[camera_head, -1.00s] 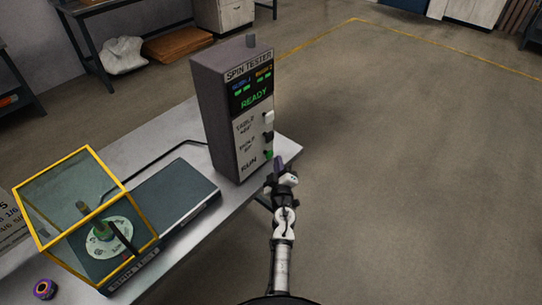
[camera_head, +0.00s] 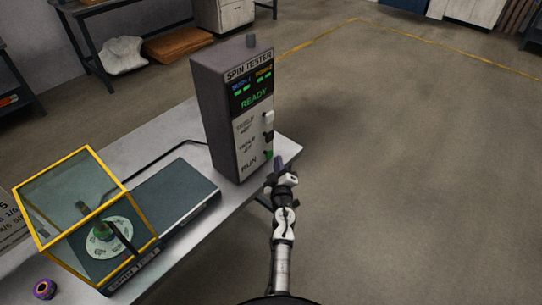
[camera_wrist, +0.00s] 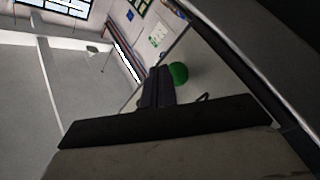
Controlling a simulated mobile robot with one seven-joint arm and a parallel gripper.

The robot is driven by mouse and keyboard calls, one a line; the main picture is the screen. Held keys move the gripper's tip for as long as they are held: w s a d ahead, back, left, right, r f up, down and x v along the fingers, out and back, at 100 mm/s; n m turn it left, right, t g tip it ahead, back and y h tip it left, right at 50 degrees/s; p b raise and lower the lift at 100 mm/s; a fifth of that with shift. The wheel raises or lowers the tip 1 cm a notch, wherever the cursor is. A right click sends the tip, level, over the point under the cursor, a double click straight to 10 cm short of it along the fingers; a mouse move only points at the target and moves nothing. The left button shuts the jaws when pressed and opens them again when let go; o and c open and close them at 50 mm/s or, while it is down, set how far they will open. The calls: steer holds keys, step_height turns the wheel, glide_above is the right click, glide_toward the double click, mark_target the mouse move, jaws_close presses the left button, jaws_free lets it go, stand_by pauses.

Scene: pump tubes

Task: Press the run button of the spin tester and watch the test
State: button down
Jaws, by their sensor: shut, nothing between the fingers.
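The spin tester's control box (camera_head: 228,128) stands upright on the table, its display reading READY in green. The green run button (camera_head: 268,155) is the lowest on its front, under a black and a white button. My gripper (camera_head: 279,163) is shut and empty, its tips just right of the run button; a small gap seems to lie between them. In the wrist view the green button (camera_wrist: 178,73) shows just right of the shut fingertips (camera_wrist: 157,88). The tester's yellow-framed guard (camera_head: 82,205) stands at the left over a white disc (camera_head: 108,238).
A grey flat unit (camera_head: 176,196) lies between the guard and the control box on the table (camera_head: 195,248). A small purple and orange ring (camera_head: 44,289) lies at the table's front left. The floor right of the table is clear.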

steer(key=shift+a, duration=0.1)
stand_by(0.3)
steer(key=shift+w+a, duration=0.25)
